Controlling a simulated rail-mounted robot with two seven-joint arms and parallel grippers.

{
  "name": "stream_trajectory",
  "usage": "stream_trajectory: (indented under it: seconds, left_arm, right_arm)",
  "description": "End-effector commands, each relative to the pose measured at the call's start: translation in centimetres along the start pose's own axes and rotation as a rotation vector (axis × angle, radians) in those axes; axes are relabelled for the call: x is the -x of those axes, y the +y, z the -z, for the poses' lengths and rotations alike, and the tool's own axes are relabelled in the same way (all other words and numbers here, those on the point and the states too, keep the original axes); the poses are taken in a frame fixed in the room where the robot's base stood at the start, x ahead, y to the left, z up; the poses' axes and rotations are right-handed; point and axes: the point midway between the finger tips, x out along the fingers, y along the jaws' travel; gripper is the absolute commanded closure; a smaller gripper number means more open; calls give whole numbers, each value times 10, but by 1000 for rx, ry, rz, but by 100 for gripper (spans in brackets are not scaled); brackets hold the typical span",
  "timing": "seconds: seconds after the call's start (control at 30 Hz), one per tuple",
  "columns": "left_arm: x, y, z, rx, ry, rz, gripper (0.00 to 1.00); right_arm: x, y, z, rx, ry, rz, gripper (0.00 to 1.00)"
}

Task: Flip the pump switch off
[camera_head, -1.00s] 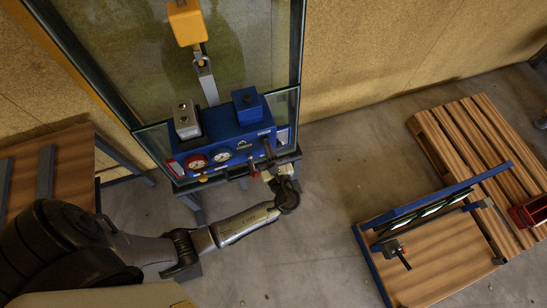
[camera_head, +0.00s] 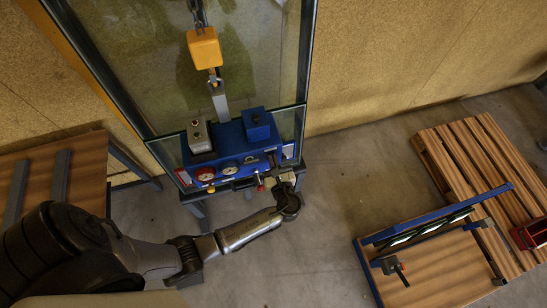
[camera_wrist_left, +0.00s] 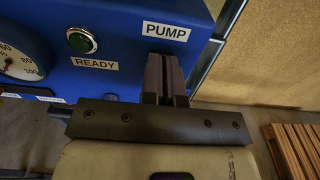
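The blue pump unit (camera_head: 228,152) with gauges is mounted on the tall glass frame in the head view. In the left wrist view its blue panel (camera_wrist_left: 120,60) carries a PUMP label (camera_wrist_left: 166,32), a green button (camera_wrist_left: 81,40) and a READY label (camera_wrist_left: 95,64). My left gripper (camera_wrist_left: 165,75) has its two fingers close together just below the PUMP label. In the head view, the left gripper (camera_head: 268,180) is at the unit's lower right front. The pump switch itself is not visible; the fingers cover the area under its label. My right gripper is not in view.
A yellow hoist block (camera_head: 204,48) hangs above the unit. A wooden table (camera_head: 80,160) stands at the left. The floor (camera_head: 325,220) between is clear.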

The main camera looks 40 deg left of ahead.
Motion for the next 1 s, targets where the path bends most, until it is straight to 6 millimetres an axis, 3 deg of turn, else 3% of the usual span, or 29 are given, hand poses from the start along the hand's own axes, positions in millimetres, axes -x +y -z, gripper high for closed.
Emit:
stream_trajectory:
  seconds: [0.07,0.13,0.43,0.67,1.0]
  left_arm:
    - [-4,2,-8,-3,40,-4,100]
    - [-5,2,1,-3,37,-4,100]
    - [3,2,-1,-4,37,-4,100]
    - [46,1,-3,-5,45,0,100]
    - [111,1,-1,-2,43,0,100]
  right_arm:
    - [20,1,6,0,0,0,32]
    - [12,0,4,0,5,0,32]
    - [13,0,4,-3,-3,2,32]
    - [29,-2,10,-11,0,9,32]
    - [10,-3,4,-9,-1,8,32]
